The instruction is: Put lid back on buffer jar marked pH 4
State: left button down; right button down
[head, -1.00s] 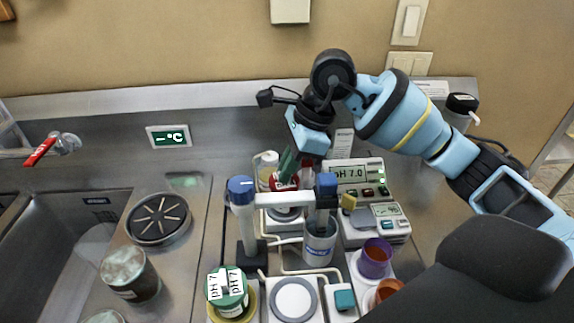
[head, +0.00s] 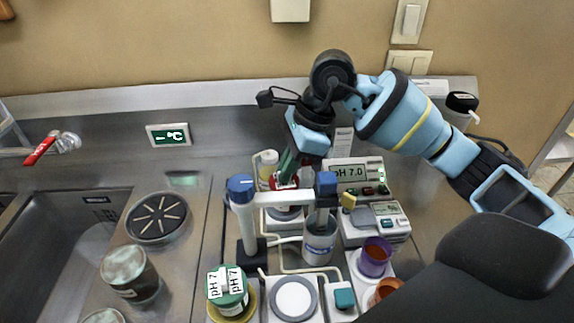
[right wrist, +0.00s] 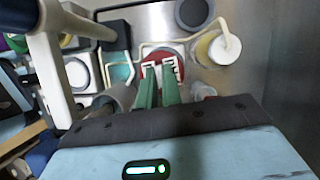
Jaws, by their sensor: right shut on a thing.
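My right gripper (head: 288,172) reaches down behind the white electrode arm, its green fingers shut on a red lid (head: 284,184) with white label patches. In the right wrist view, the gripper (right wrist: 160,80) has its fingertips on the red lid (right wrist: 170,56), which appears over or near a white pad. The label's writing is too small to read. The jar marked pH 4 cannot be made out, and I cannot tell whether anything is under the lid. My left gripper is not in view.
The electrode arm (head: 285,207) crosses close in front of the gripper. A green-lidded pH 7 jar (head: 228,288) stands front left. A capped bottle (head: 268,168) is just left of the gripper, the pH meter (head: 355,172) right.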

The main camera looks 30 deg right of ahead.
jog(key=c, duration=1)
grip_release()
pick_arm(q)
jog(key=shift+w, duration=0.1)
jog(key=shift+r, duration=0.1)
pick_arm(e)
jog(key=shift+r, duration=0.1)
jog(key=shift+r+p, duration=1.55)
jog(key=shift+r, duration=1.9)
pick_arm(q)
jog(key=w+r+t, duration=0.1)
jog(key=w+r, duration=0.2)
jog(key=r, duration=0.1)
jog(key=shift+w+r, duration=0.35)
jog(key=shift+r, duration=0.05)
pick_arm(e)
jog(key=shift+c, duration=0.2)
grip_shut()
